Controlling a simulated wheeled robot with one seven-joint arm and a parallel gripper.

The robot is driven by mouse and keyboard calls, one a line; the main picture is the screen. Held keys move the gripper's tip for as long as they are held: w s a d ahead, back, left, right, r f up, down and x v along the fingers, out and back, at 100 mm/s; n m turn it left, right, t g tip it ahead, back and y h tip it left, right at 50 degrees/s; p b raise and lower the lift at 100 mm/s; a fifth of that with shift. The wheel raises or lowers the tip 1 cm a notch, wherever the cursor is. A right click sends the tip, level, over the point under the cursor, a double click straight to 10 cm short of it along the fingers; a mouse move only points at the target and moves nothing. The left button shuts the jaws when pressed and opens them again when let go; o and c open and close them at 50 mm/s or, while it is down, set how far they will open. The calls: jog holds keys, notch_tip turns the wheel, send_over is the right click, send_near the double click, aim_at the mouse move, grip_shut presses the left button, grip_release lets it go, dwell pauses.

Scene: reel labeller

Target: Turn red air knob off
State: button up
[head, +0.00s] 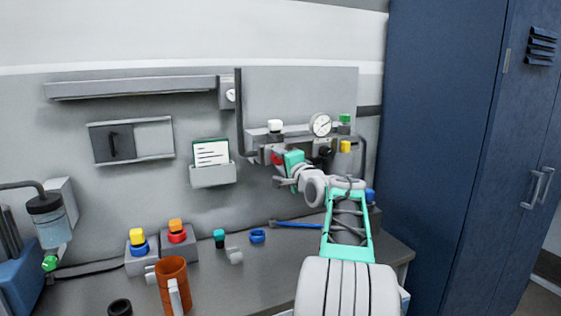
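The red knob (276,158) is on the grey air manifold (262,137) on the back panel. Only part of it shows, at the left edge of my gripper. My gripper (281,163) is right at the red knob, with its teal part just to the right. The fingers are small and partly hidden, so I cannot tell whether they touch the knob or how far apart they are. The knob's turn angle is also too small to read.
A round gauge (320,125), a white cap (275,126), a green knob (345,118) and a yellow knob (346,146) crowd the manifold. A card holder (212,175) is left of it. An orange mug (173,284) stands on the bench below. A blue cabinet (440,150) closes off the right.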

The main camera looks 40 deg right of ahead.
jog(key=o, duration=0.4)
jog(key=shift+s, duration=0.1)
jog(key=b+v, duration=0.1)
jog(key=v, duration=0.6)
jog(key=shift+s+a, duration=0.15)
jog(key=shift+s, duration=0.15)
